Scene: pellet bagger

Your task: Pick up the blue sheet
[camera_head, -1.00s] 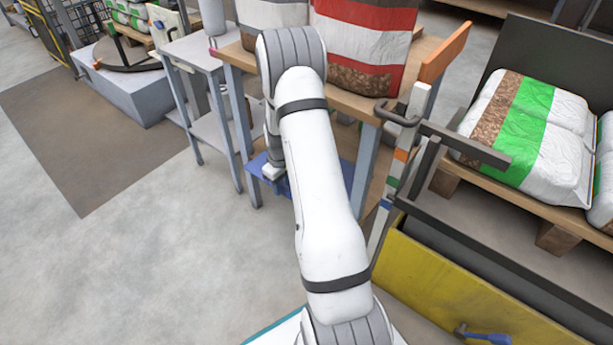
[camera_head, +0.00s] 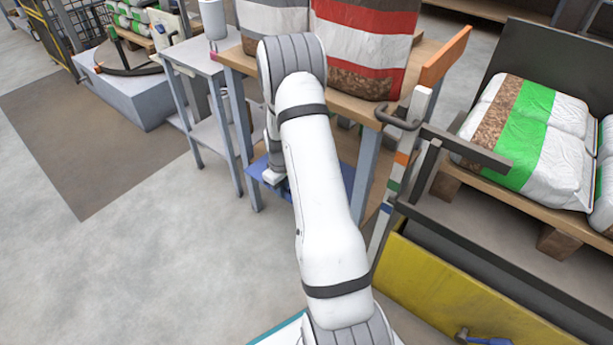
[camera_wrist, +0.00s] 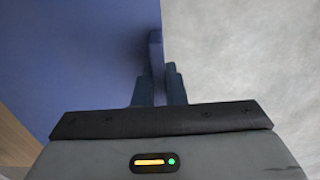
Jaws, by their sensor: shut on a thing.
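The blue sheet (camera_head: 257,168) is on the lower level of the wooden-topped table, partly hidden behind my arm and the table leg. Another part of it shows to the right of my arm. In the wrist view the sheet (camera_wrist: 70,50) fills the left side, with its edge running between the fingers. My gripper (camera_wrist: 160,84) is shut on this edge. In the head view my gripper is mostly hidden by my forearm. I cannot tell whether the sheet is lifted off its support.
The wooden tabletop (camera_head: 342,100) above carries large bags, one red and white (camera_head: 365,45). A grey side table (camera_head: 185,55) stands left. At right are a dark rail (camera_head: 465,145), a yellow panel (camera_head: 425,290) and a pallet with green-striped bags (camera_head: 530,125). Floor at left is clear.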

